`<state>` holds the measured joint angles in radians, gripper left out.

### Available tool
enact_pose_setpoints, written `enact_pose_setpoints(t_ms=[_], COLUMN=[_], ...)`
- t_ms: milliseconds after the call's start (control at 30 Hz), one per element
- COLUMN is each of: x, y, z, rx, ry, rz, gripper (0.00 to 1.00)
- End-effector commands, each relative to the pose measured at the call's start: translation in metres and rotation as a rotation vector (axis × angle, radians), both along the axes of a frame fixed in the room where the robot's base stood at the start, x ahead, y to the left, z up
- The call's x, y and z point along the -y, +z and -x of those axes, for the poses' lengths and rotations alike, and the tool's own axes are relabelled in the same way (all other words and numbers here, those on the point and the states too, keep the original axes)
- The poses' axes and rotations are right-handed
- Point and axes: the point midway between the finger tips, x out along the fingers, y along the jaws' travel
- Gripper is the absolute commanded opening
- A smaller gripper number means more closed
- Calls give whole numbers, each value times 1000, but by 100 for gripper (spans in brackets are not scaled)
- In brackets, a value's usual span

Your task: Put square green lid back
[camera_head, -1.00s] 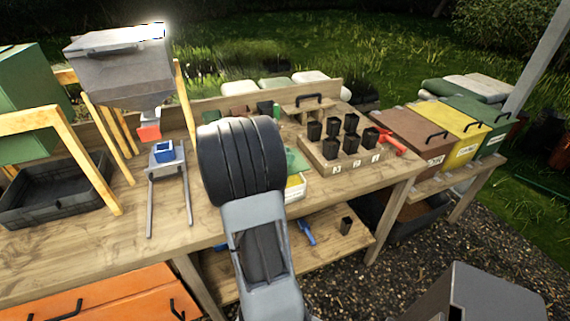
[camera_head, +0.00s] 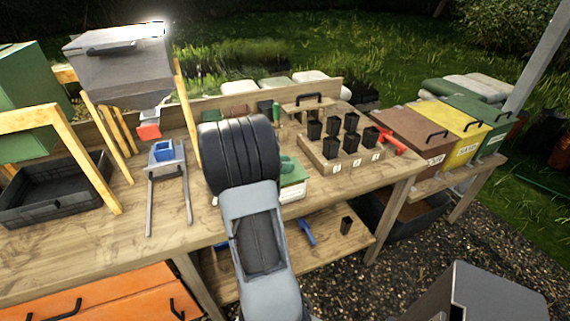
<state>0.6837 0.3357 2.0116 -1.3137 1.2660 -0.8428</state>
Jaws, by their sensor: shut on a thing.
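The square green lid (camera_head: 297,178) shows in part just right of my arm, level on or very close over a small box (camera_head: 293,193) with a whitish front. I cannot tell whether it is fully seated. A darker green raised part shows on top of it. My arm's dark, ribbed link covers the left part of the lid and box. My gripper is hidden behind this link, so its jaws and their hold cannot be seen.
A wooden tray (camera_head: 333,166) of several black pots stands close right, with a red tool (camera_head: 392,142) beside it. A metal stand with a blue container (camera_head: 163,151) is at left. Brown, yellow and green lidded bins stand at far right. The bench front left is clear.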

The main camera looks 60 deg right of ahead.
Motion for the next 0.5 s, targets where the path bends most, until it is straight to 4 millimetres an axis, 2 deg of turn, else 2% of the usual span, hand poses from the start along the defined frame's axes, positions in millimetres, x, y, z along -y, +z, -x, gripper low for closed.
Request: enact_pose_setpoints(t_ms=[267,300,500], x=[0,0,0], y=[-6,-6,-6], z=[0,0,0], rx=[-1,-1,-1], ry=[0,0,0], rz=[-1,-1,-1], gripper=[5,30,49])
